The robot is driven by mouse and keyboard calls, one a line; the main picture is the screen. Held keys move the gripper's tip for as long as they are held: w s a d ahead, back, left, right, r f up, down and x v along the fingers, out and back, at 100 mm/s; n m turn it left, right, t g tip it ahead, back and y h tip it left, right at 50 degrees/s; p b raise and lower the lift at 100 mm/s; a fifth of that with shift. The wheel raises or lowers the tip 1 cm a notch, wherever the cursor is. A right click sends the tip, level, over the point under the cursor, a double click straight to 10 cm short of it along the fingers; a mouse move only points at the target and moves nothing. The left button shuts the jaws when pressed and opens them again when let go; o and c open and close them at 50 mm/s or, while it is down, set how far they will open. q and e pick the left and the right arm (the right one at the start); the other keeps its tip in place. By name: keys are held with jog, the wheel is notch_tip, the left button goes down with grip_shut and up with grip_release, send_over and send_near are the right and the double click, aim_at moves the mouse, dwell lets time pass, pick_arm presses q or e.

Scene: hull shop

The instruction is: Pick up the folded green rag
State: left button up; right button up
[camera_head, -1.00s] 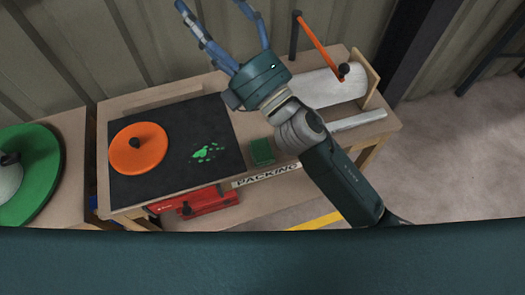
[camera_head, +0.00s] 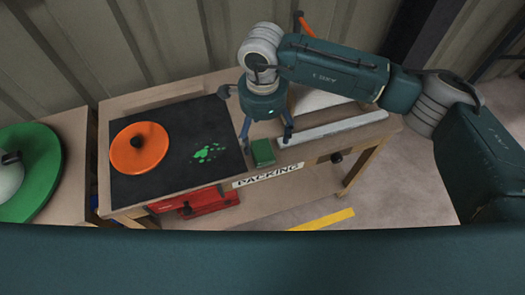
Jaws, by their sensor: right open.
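The folded green rag (camera_head: 263,153) lies on the wooden packing bench, near its front edge, just right of the black mat. My right gripper (camera_head: 266,137) points down with its fingers spread and its tips on either side of the rag's far end. It is open, and I cannot tell whether a finger touches the rag. My left gripper is not in view.
The black mat (camera_head: 170,180) bears an orange disc with a black knob (camera_head: 140,150) and green splatters (camera_head: 208,152). A pale bar (camera_head: 335,127) lies right of the rag. A red case (camera_head: 200,200) sits below the bench top. A green disc (camera_head: 40,165) is at the left.

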aim_at(262, 151)
notch_tip(262, 151, down, 3)
jog(key=shift+r, duration=0.1)
notch_tip(262, 151, down, 4)
jog(key=shift+w+a+f+p, duration=0.1)
jog(key=shift+w+f+p, duration=0.1)
jog(key=shift+p, duration=0.7)
jog(key=shift+f, duration=0.45)
jog(key=c, duration=1.3)
jog(key=shift+r, duration=0.1)
notch_tip(262, 151, up, 20)
jog(key=b, duration=0.3)
